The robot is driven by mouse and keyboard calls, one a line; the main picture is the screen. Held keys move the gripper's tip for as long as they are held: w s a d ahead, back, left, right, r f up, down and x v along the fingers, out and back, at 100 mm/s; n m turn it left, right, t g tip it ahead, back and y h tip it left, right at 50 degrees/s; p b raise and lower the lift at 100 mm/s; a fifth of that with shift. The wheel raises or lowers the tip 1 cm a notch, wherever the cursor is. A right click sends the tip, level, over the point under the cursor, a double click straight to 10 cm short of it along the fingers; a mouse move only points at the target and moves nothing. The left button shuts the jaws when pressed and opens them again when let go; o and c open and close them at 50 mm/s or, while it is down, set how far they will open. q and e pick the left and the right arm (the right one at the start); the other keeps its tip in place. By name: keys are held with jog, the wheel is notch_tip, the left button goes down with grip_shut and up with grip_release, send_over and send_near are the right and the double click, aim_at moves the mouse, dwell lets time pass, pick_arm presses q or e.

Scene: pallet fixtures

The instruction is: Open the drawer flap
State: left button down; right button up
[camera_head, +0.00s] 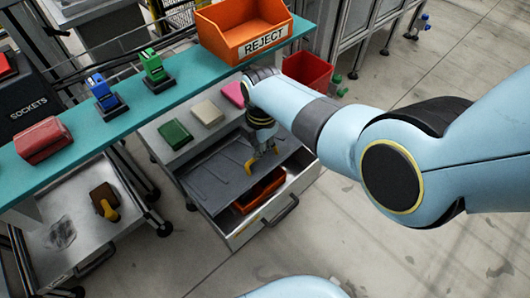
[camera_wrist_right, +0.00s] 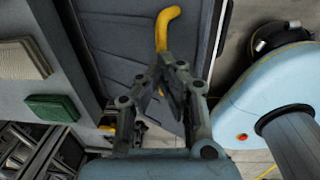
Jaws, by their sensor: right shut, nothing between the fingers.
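The drawer (camera_head: 232,238) stands pulled out below the teal shelf. A dark grey flap (camera_head: 218,178) covers part of it, with a yellow hooked handle (camera_head: 249,166). In the wrist view the flap (camera_wrist_right: 120,50) fills the upper middle, and the yellow handle (camera_wrist_right: 163,28) runs down behind my fingertips. My right gripper (camera_head: 268,152) is over the drawer beside the handle. In the wrist view my right gripper (camera_wrist_right: 170,78) is shut and empty, its tips overlapping the handle's lower part; I cannot tell whether they touch it. My left gripper is out of view.
An orange tray (camera_head: 243,204) lies in the drawer's uncovered front part. Green (camera_head: 175,134), beige (camera_head: 207,112) and pink (camera_head: 233,94) blocks sit on the surface behind. The teal shelf (camera_head: 180,97) and orange REJECT bin (camera_head: 222,42) are above. Floor to the right is clear.

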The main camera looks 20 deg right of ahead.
jog(key=o, duration=0.4)
jog(key=shift+f, duration=0.15)
jog(key=shift+s+d+r, duration=0.1)
jog(key=shift+s+r, duration=0.05)
jog(key=shift+r, duration=1.75)
jog(key=shift+s+r, duration=0.15)
jog(key=shift+r, duration=1.7)
